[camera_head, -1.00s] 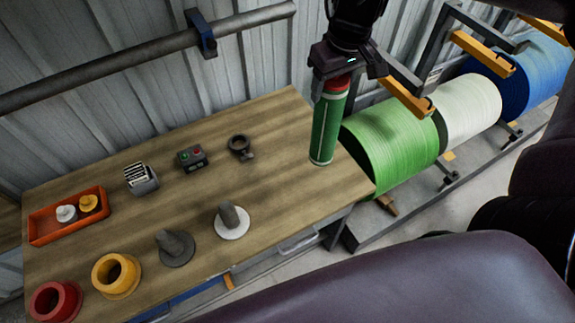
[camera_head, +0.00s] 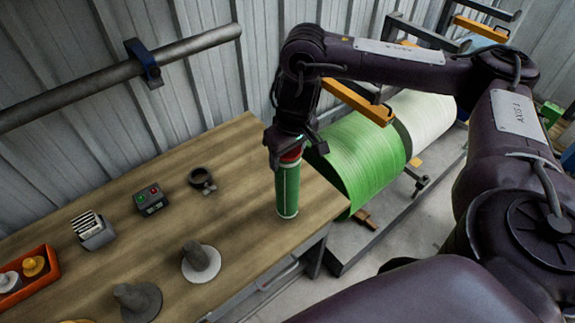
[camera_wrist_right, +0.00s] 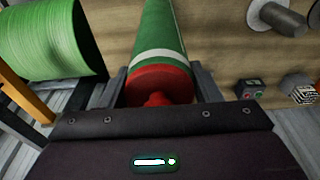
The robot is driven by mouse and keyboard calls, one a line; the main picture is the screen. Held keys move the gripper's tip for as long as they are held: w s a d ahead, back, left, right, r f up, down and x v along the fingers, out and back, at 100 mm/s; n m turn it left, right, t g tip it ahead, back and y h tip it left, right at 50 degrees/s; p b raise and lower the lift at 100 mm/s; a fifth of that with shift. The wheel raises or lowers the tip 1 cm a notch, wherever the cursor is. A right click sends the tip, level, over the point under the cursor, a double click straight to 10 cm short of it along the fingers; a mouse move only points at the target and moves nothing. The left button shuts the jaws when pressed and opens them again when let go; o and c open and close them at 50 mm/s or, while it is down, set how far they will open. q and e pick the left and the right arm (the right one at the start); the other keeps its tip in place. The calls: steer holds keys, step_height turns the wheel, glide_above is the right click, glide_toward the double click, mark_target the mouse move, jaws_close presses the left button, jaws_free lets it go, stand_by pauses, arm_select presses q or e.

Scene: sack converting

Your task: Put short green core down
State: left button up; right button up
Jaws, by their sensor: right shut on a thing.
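The short green core (camera_head: 288,192) is a green cylinder with a red top end and a pale band. It is upright at the right end of the wooden table (camera_head: 235,235). My right gripper (camera_head: 290,154) is shut on its red end from above. In the right wrist view the red end of the core (camera_wrist_right: 160,84) sits between the fingers of my right gripper (camera_wrist_right: 160,92). The core's lower end is at or just above the table top; I cannot tell whether it touches. My left gripper is not in view.
A grey peg on a white disc (camera_head: 200,262) and a dark peg (camera_head: 137,300) stand left of the core. A black ring clamp (camera_head: 202,181), a button box (camera_head: 150,200) and an orange tray (camera_head: 42,262) are farther left. A large green roll (camera_head: 362,155) lies beyond the table's right edge.

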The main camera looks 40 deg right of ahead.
step_height(320, 180, down, 3)
steer(key=shift+s+r+b, duration=0.1)
steer(key=shift+b, duration=0.5)
steer(key=shift+f, duration=0.2)
steer(key=o, duration=1.6)
steer(key=r+p, duration=0.2)
steer(key=r, duration=0.2)
steer(key=s+r+p, duration=0.1)
steer(key=r+p, duration=0.1)
steer(key=r, duration=0.2)
steer(key=r+p, duration=0.2)
steer(key=r, duration=0.2)
steer(key=shift+s, duration=0.4)
